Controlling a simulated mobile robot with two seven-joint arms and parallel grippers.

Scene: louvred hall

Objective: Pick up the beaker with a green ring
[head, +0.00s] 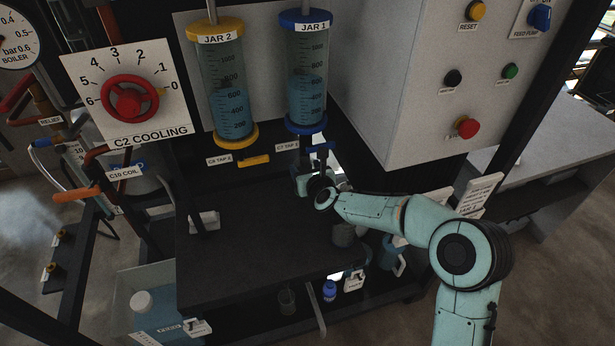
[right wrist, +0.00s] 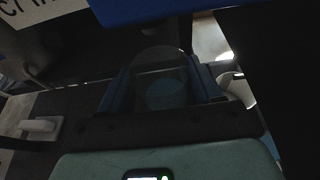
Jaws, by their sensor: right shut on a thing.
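My right gripper (head: 312,178) is above the dark bench, just below the blue tap under JAR 1. In the right wrist view its two blue fingers (right wrist: 161,88) are shut on a clear round vessel (right wrist: 163,92), which looks like a beaker. A green ring cannot be made out on it in this dim view. In the head view the gripper and wrist largely hide the held vessel. My left gripper is not in view.
JAR 1 (head: 306,75) and JAR 2 (head: 221,85) hold blue liquid above the bench (head: 250,245). A grey cup (head: 343,235) stands near the bench's right edge. A clear beaker (head: 287,302) and a blue bottle (head: 329,291) stand lower down.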

